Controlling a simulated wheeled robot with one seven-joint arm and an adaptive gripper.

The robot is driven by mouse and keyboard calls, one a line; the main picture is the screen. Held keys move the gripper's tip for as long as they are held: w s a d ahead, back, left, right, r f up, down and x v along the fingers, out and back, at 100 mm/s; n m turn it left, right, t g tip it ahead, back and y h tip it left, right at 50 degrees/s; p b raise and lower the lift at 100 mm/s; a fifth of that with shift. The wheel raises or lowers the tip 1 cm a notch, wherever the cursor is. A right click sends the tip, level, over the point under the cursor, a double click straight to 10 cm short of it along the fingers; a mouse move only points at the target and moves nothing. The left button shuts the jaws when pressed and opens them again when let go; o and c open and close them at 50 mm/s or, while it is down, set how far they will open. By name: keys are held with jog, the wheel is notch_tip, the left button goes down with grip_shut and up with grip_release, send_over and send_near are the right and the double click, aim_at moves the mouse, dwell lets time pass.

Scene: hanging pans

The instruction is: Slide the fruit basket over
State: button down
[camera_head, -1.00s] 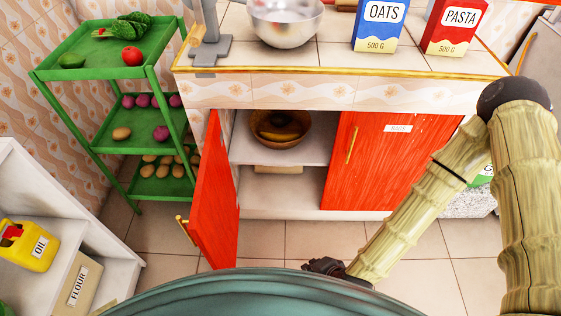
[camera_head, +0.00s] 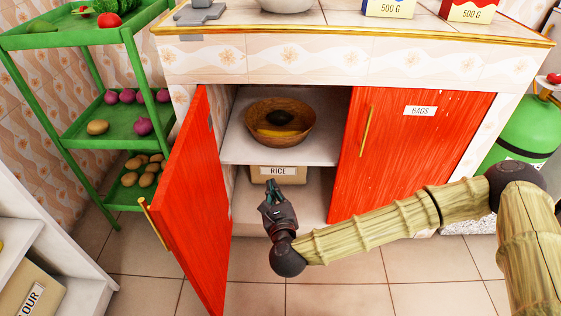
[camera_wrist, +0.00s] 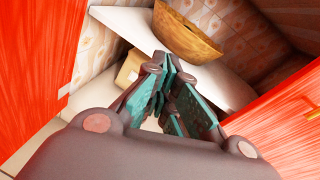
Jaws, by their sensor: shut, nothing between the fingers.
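The fruit basket (camera_head: 262,131) is a round brown bowl on the white upper shelf (camera_head: 232,150) inside the open cabinet. Something yellow and a dark round thing show inside it. It also shows in the wrist view (camera_wrist: 190,35), near the shelf's edge. My gripper (camera_head: 270,190) is in front of the cabinet opening, below and in front of the basket, not touching it. In the wrist view its fingers (camera_wrist: 170,95) point toward the shelf. The fingers are shut with nothing between them.
The left red door (camera_head: 190,200) stands open toward me. The right red door (camera_head: 400,150), labelled BAGS, is closed. A RICE box (camera_head: 278,174) sits below the shelf. A green rack (camera_head: 75,130) with vegetables stands at left. Floor in front is clear.

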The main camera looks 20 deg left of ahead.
jog(key=w+r+m+t+h+b, duration=0.1)
jog(key=w+m+t+h+b, duration=0.15)
jog(key=w+m, duration=0.2)
jog(key=b, duration=0.6)
send_near(280, 140)
jog(key=shift+y, duration=0.35)
jog(key=x, duration=0.4)
jog(key=shift+w+d+f, duration=0.1)
jog(key=shift+w+f, duration=0.05)
jog(key=shift+w, duration=0.3)
jog(key=shift+r+b+x, duration=0.2)
jog(key=shift+b+x, duration=0.2)
jog(key=shift+x, duration=0.45)
